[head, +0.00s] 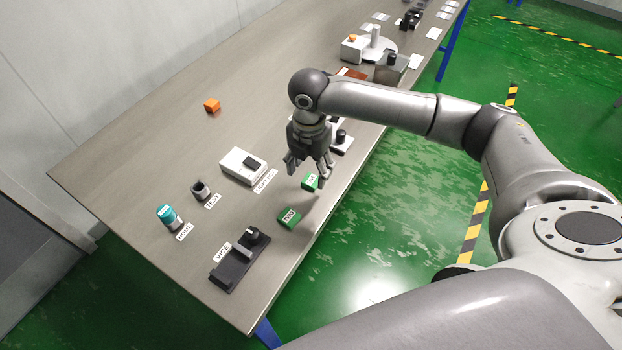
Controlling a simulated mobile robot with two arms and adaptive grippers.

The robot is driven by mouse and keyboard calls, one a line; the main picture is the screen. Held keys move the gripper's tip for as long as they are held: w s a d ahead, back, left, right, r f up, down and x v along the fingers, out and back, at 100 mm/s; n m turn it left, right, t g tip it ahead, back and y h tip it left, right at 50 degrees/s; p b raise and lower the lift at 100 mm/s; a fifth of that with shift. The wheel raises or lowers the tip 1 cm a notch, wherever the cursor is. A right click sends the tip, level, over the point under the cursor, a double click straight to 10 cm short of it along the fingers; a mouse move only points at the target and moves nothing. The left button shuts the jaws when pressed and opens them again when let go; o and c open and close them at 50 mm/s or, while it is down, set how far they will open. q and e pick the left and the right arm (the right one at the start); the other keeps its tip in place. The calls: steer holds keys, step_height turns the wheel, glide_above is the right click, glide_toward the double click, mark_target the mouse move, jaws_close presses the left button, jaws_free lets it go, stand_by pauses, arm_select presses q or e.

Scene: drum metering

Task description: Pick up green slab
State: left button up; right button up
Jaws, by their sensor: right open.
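Two green blocks lie near the table's front right edge. One green slab (310,183), with a small pale mark, is just below and in front of my right gripper's fingertips. The other green block (289,219) carries a white label and lies closer to the near corner. My right gripper (309,169) points down with its fingers spread, open. I cannot tell whether its fingers touch the nearer slab. My left gripper is not in view.
A black vice (232,268), teal-topped cylinder (168,216), small dark cup (200,190) and white device (242,165) stand left of the blocks. An orange cube (212,105) lies farther back. A white round-based apparatus (377,46) stands at the far end.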

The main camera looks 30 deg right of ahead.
mark_target(308, 185)
steer(key=shift+w+f+p, duration=0.15)
steer(key=shift+f+p, duration=0.15)
steer(key=shift+f, duration=1.2)
steer(key=shift+w+f+p, duration=0.15)
steer(key=shift+f+p, duration=0.15)
steer(key=shift+f, duration=1.2)
steer(key=c, duration=0.9)
